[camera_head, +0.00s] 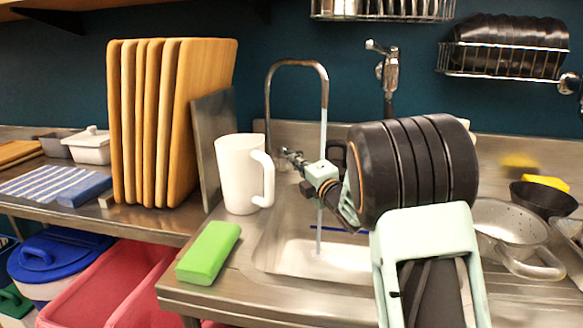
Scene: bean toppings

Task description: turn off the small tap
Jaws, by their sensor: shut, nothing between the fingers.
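The small tap (297,63) is a thin chrome gooseneck at the back of the sink, left of my arm. A thin stream of water (319,232) runs from its spout down into the sink basin (285,262). My gripper (288,154) is shut and empty. It points left, with its fingertips close to the base of the tap, just behind the white jug. The tap's handle is not clear there, and I cannot tell whether the fingers touch it. My arm crosses the right side of the basin and hides part of it.
A white jug (238,175) and a green sponge (208,252) stand left of the sink. Wooden boards (205,100) stand further left. A second chrome tap (390,75) rises behind my arm. A metal colander (507,222) and dark bowl (540,200) lie at the right.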

